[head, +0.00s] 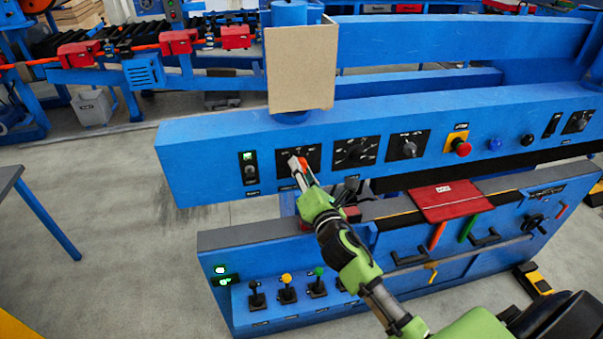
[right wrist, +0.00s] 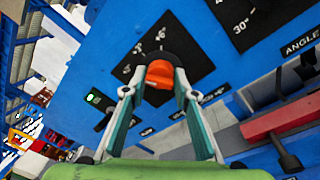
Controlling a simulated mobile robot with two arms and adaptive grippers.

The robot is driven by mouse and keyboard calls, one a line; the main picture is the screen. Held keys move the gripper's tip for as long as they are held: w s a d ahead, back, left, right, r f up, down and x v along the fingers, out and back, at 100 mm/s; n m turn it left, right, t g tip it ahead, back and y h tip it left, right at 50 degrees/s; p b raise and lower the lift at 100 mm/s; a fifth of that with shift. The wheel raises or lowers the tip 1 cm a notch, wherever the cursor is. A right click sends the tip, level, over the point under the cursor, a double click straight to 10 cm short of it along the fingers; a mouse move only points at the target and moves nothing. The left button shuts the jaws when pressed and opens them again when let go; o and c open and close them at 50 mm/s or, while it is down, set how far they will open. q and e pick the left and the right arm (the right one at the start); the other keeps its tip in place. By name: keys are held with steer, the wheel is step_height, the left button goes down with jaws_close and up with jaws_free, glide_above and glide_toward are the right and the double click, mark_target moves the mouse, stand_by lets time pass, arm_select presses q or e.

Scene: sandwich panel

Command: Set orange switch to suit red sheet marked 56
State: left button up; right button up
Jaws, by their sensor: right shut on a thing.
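The orange switch (right wrist: 160,74) is a rotary knob on a black square plate with white position marks on the blue panel. In the head view the orange switch (head: 303,163) is partly covered by my right gripper (head: 297,163). In the right wrist view my right gripper (right wrist: 155,85) has its two fingers closed on either side of the knob. The pointer direction of the knob is hard to tell. The red sheet (head: 450,200) lies on the machine bed at the right, with a white label too small to read in the head view. My left gripper is not in view.
Other dials (head: 356,152) and a red stop button (head: 462,147) line the blue beam to the right. A green-lit switch (head: 249,168) is at the left. Small joysticks (head: 287,290) stand below. A beige board (head: 300,68) rises above the beam.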

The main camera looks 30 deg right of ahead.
steer(key=m+b, duration=0.1)
steer(key=m, duration=0.1)
steer(key=m+b, duration=0.1)
steer(key=m, duration=0.1)
steer(key=shift+f+m, duration=0.2)
steer(key=shift+m, duration=0.2)
steer(key=m+b, duration=0.1)
steer(key=m, duration=0.3)
steer(key=shift+h, duration=0.4)
steer(key=m+b, duration=0.1)
steer(key=m, duration=0.2)
steer(key=shift+a+m+t+h, duration=0.1)
steer(key=shift+m+t+h, duration=0.2)
steer(key=shift+m, duration=0.1)
steer(key=shift+r+m+h, duration=0.1)
steer(key=shift+m+h, duration=0.3)
steer(key=shift+m, duration=1.5)
steer(key=o, duration=0.9)
steer(key=shift+o, duration=0.8)
steer(key=shift+r, duration=0.1)
